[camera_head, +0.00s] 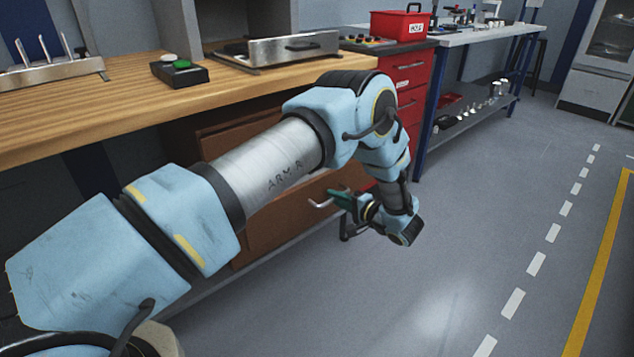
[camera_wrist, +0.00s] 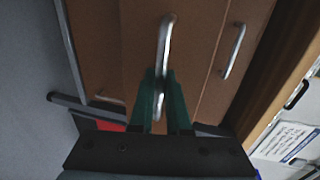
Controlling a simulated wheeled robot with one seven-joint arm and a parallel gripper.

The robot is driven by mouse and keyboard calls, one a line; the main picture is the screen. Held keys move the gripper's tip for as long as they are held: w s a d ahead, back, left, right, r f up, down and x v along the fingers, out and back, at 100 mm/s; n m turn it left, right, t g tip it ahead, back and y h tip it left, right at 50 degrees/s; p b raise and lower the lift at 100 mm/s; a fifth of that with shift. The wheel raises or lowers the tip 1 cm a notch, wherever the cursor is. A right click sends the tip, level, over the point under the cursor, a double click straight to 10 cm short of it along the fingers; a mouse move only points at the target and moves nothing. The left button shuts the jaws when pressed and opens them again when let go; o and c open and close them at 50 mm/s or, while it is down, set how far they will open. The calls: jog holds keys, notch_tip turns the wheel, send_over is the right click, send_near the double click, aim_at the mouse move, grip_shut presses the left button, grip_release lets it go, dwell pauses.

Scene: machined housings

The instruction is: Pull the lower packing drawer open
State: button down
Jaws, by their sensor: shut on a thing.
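The lower packing drawer (camera_head: 285,218) has a brown front under the wooden workbench, partly hidden behind my arm in the head view. Its metal bar handle (camera_head: 319,204) shows beside my gripper (camera_head: 338,199). In the wrist view, the handle (camera_wrist: 165,45) runs down between the green fingers of my gripper (camera_wrist: 161,100), which are shut on it. A second handle (camera_wrist: 235,50) is on the drawer nearer the bench top, to the right in the wrist view, clear of my fingers. I cannot tell whether the lower drawer stands out from the bench.
A red drawer cabinet (camera_head: 408,80) stands just beyond the brown drawers. The grey floor (camera_head: 440,260) in front and to the right is clear.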

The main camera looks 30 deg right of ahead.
jog(key=f+v, duration=0.2)
jog(key=v, duration=0.8)
jog(key=shift+s, duration=0.45)
jog(key=c, duration=0.9)
grip_release()
jog(key=v, duration=1)
jog(key=shift+s+d+r, duration=0.1)
jog(key=shift+s+d, duration=0.05)
jog(key=shift+s, duration=0.2)
